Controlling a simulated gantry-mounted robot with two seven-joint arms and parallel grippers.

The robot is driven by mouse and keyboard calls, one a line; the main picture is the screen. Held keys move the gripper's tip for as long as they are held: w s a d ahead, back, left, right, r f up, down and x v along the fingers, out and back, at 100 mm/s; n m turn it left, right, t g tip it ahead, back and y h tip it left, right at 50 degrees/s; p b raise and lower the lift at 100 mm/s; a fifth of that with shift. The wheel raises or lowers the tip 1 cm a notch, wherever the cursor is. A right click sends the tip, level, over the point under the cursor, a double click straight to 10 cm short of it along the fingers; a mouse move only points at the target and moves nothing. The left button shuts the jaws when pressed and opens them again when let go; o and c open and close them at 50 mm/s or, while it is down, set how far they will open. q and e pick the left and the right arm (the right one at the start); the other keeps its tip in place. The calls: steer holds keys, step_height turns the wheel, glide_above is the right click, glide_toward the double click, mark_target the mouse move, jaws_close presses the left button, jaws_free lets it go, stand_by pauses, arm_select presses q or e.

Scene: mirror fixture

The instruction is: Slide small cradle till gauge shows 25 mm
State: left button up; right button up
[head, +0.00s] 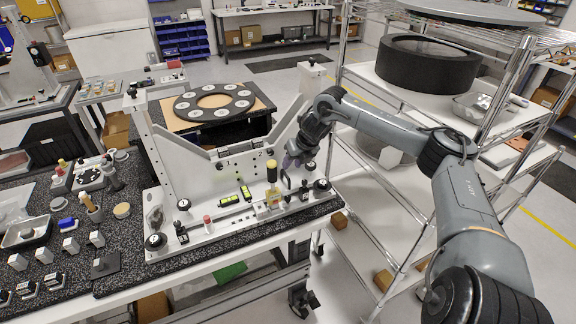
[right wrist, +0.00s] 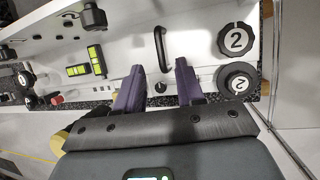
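The white mirror fixture (head: 215,160) stands on the speckled bench, its sloped upper edges forming a wide V. I cannot tell which part is the small cradle. A small brass-coloured block (head: 273,198) sits on the base rail. Two yellow-green strips (head: 228,201), possibly the gauge, lie left of it; they also show in the right wrist view (right wrist: 77,70), with no readable figure. My right gripper (head: 293,161) is above the fixture's right end. In the right wrist view its purple fingers (right wrist: 158,85) are apart and empty, with a black bar handle (right wrist: 160,48) just beyond the gap. My left gripper is not in view.
Black knobs marked 2 (right wrist: 236,38) lie right of the handle. A black ring plate with pale discs (head: 213,102) is behind the fixture. Small tools and blocks (head: 90,205) crowd the bench's left. A wire shelf (head: 400,190) stands close on the right.

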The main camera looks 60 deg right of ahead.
steer(key=shift+x, duration=2.75)
jaws_close()
